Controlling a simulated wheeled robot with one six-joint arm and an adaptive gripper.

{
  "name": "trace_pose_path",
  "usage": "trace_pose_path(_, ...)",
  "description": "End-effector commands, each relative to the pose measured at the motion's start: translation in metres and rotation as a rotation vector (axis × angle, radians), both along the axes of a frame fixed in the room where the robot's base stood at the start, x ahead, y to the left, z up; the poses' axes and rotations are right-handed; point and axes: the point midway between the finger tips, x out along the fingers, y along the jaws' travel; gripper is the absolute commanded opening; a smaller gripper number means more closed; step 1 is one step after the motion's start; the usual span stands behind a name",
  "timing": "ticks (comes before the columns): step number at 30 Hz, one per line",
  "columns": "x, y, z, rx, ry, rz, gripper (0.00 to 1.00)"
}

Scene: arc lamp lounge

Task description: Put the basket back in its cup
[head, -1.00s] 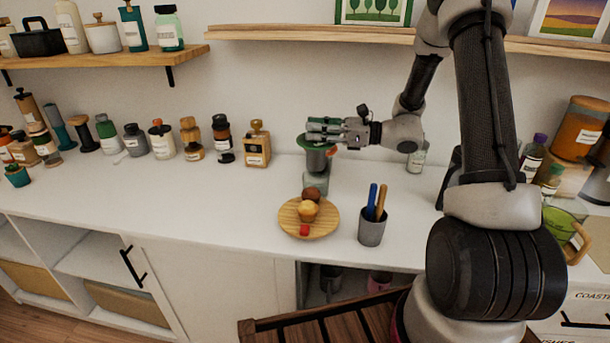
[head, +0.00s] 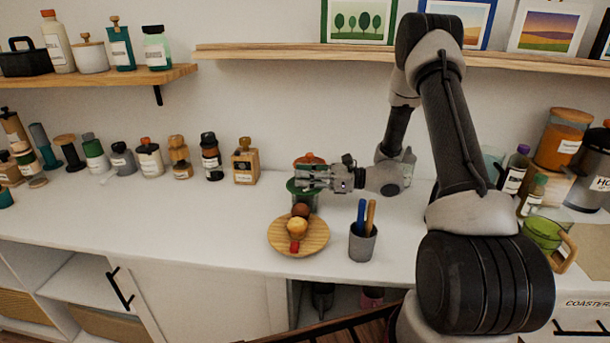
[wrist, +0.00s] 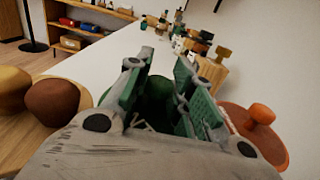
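The basket, with a wide green rim (head: 293,187), is at my gripper (head: 305,178) in the head view. My gripper reaches in from the right, low over the counter, with its fingers around the basket's upper part. In the wrist view the dark green basket (wrist: 155,92) shows between the green finger pads, partly hidden by them. The grey-green cup (head: 312,204) stands on the counter directly under the rim, mostly covered. The basket's lower part is out of sight, and I cannot tell whether it is fully seated in the cup.
A container with an orange-red lid (head: 309,158) stands just behind my gripper. In front is a round wooden plate (head: 275,240) with small cakes. A grey holder (head: 362,246) with blue and tan sticks stands to the right. Bottles line the left wall; counter space lies clear at left.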

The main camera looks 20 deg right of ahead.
Motion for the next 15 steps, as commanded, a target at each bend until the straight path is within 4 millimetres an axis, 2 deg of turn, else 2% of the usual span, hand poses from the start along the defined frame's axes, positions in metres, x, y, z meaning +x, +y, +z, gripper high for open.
trace_pose_path(1, 0.0001, 0.0000, -0.0001, 0.000, 0.000, 0.000, 0.30)
trace_pose_path(3, 0.0000, 0.0000, 0.0001, 0.000, 0.000, 0.000, 0.43)
trace_pose_path(4, 0.0000, 0.0000, 0.0001, 0.000, 0.000, 0.000, 0.45)
trace_pose_path(15, -0.0010, -0.0035, 0.0035, 0.000, -0.001, -0.002, 0.45)
